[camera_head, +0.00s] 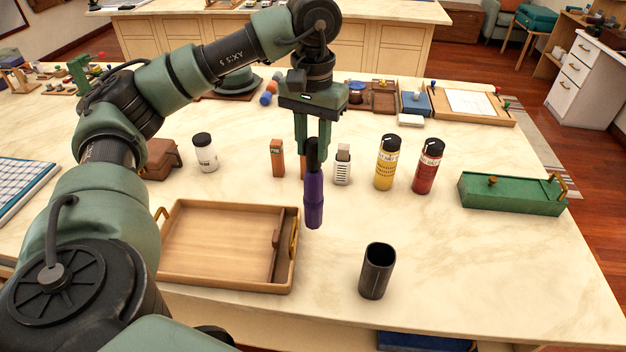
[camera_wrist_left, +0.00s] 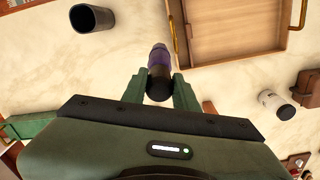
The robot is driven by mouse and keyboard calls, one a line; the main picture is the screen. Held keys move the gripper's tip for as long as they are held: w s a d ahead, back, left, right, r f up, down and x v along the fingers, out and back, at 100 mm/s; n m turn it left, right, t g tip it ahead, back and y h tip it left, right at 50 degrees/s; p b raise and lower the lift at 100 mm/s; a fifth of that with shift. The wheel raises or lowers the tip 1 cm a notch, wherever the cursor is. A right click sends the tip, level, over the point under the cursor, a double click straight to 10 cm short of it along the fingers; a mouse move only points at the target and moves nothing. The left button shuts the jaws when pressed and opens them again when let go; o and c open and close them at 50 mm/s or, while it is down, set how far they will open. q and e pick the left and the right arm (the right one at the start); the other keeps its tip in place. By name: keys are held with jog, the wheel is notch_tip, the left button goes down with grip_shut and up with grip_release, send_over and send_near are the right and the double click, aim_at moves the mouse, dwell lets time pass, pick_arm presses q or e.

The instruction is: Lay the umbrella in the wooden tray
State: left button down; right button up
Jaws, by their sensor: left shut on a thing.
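A folded purple umbrella (camera_head: 314,200) with a black handle hangs upright from my left gripper (camera_head: 312,150), which is shut on its handle. It is held above the table, to the right of the wooden tray. It also shows in the left wrist view (camera_wrist_left: 159,60), between the fingers of my left gripper (camera_wrist_left: 160,88). The wooden tray (camera_head: 215,281) lies on the table at the left, with a divider and a brass handle at its right side. The tray is empty where I can see it. My right gripper is not in view.
A dark open cup (camera_head: 377,271) stands to the right of the tray. Behind are a white bottle (camera_head: 205,154), a yellow bottle (camera_head: 387,163), a red bottle (camera_head: 428,167) and small boxes. A green box (camera_head: 510,195) stands at the right. The table between cup and green box is clear.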

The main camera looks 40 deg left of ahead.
aim_at(314, 177)
pick_arm(q)
notch_tip(314, 177, down, 3)
jog(key=shift+w, duration=0.15)
jog(key=shift+f, duration=0.65)
notch_tip(314, 177, down, 4)
jog(key=shift+r+p, duration=0.1)
jog(key=shift+p, duration=0.45)
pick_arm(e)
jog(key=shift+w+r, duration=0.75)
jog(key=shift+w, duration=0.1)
pick_arm(q)
jog(key=shift+f, duration=0.25)
jog(key=c, duration=1.1)
grip_release()
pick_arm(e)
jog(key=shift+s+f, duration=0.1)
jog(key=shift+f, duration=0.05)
pick_arm(q)
jog(key=shift+r, duration=0.15)
